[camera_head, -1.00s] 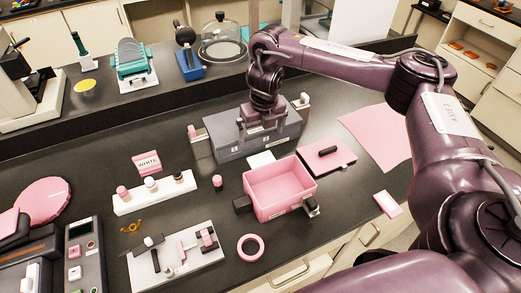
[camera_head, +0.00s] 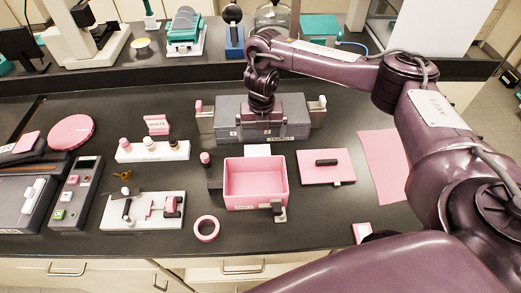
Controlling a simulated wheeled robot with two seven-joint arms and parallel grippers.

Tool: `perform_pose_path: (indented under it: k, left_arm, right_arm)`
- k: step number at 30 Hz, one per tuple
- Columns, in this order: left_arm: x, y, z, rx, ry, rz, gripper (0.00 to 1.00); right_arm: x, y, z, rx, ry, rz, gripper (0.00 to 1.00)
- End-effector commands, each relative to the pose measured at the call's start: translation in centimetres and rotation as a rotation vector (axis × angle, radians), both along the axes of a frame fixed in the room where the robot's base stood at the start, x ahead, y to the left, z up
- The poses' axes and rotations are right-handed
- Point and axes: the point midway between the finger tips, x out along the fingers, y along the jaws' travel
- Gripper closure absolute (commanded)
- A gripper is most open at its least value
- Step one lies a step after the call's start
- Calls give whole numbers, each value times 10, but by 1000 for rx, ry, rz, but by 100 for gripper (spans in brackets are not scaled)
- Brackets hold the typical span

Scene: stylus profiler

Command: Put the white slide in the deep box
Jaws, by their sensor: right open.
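A deep pink open box (camera_head: 255,183) sits on the dark bench, and its inside looks empty. A flat white piece (camera_head: 257,150) lies just behind it, against the front of a grey case (camera_head: 290,118); I cannot tell whether it is the white slide. My right gripper (camera_head: 260,130) points down at the grey case, with its jaws open. Its fingertips are small and hard to make out against the case, and I see nothing held. My left gripper is out of view.
A pink lid (camera_head: 326,166) with a black handle lies right of the box. A white rack (camera_head: 152,151) with several bottles, a white tool board (camera_head: 143,210) and a pink tape ring (camera_head: 206,228) are to the left. A pink sheet (camera_head: 385,165) lies far right.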

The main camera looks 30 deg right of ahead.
Motion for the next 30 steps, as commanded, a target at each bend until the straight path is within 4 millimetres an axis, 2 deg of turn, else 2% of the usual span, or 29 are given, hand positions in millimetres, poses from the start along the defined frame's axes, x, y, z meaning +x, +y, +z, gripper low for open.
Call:
perform_pose_path:
  k: [4, 13, 21, 30]
  left_arm:
    - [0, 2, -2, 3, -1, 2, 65]
    - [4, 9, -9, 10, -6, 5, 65]
    - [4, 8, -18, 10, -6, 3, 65]
    - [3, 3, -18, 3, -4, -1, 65]
  right_arm:
    - [-1, 1, -8, 1, 4, -10, 0]
    - [-1, 5, -39, 3, 5, -9, 0]
    - [-1, 10, -76, 0, 5, -9, 0]
    - [0, 9, -79, 0, 2, -8, 0]
